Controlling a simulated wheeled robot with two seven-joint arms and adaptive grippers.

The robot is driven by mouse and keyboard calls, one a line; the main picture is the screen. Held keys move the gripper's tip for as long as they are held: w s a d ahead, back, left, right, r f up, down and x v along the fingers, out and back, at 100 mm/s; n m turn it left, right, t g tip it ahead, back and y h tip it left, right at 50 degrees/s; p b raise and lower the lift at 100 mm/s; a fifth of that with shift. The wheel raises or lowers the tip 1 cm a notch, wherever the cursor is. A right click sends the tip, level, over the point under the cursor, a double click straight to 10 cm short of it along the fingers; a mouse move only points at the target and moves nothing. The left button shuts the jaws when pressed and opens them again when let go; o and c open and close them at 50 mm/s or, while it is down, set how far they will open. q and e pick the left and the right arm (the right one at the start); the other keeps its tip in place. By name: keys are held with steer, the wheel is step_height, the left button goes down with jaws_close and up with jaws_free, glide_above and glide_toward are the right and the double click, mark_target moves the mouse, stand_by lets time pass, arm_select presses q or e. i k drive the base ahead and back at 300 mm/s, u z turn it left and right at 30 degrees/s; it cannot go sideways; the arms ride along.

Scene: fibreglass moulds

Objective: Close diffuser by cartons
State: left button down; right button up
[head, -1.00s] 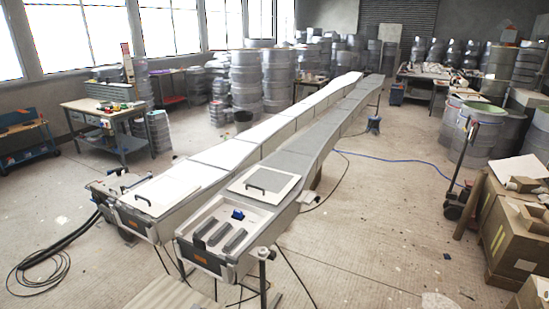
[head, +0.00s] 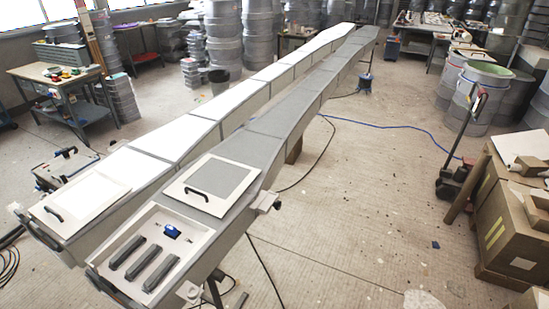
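Two long moulds run side by side away from me. The grey right-hand mould (head: 290,118) is the one nearer the cartons. A square cream-framed panel with a grey middle and a black handle (head: 222,180) lies flat on it. In front of the panel is an open shallow tray (head: 196,217) holding grey bars (head: 156,262) and a small blue item (head: 171,231). The white left-hand mould (head: 190,131) carries a similar pale panel with a black handle (head: 85,192). Cartons (head: 522,225) are stacked at the right. Neither of my grippers is in view.
Open floor (head: 370,220) lies between the right-hand mould and the cartons. A blue hose (head: 385,127) and dark cables cross it. A hand truck (head: 462,165) stands by the cartons. A workbench (head: 60,75) stands at the left.

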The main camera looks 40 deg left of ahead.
mark_target(212, 186)
steer(key=u, duration=0.05)
steer(key=i, duration=1.6)
steer(key=u, duration=1.15)
steer(key=i, duration=0.9)
steer(key=u, duration=1.3)
steer(key=i, duration=0.25)
steer(key=u, duration=0.05)
